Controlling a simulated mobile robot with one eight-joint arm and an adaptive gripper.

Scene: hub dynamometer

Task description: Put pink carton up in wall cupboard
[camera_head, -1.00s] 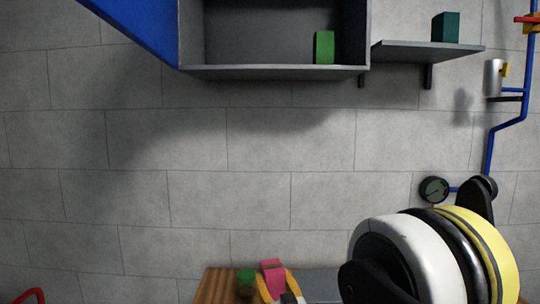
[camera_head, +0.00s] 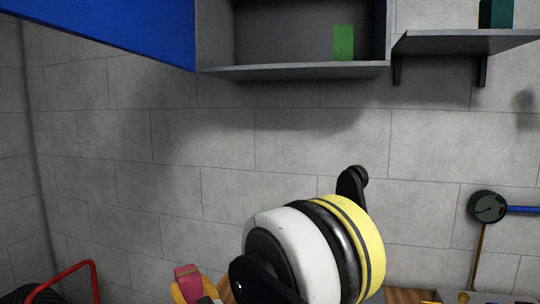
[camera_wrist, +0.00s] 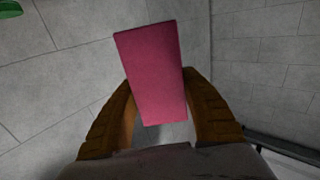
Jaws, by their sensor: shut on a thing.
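The pink carton (camera_wrist: 153,70) is held between the two orange-brown fingers of my gripper (camera_wrist: 160,110) in the wrist view, one finger on each side. In the head view the pink carton (camera_head: 187,278) shows low at the bottom, with part of my gripper (camera_head: 183,292) just under it. The wall cupboard (camera_head: 290,70) hangs high on the wall, at the top of the head view. Its blue door (camera_head: 100,25) stands open to the left. The carton is well below the cupboard, apart from it.
A green carton (camera_head: 343,43) stands at the right inside the cupboard; room to its left looks free. A wall shelf (camera_head: 460,42) right of the cupboard bears a dark teal box (camera_head: 496,13). A gauge (camera_head: 488,207) is at right. A red rail (camera_head: 75,275) is at lower left.

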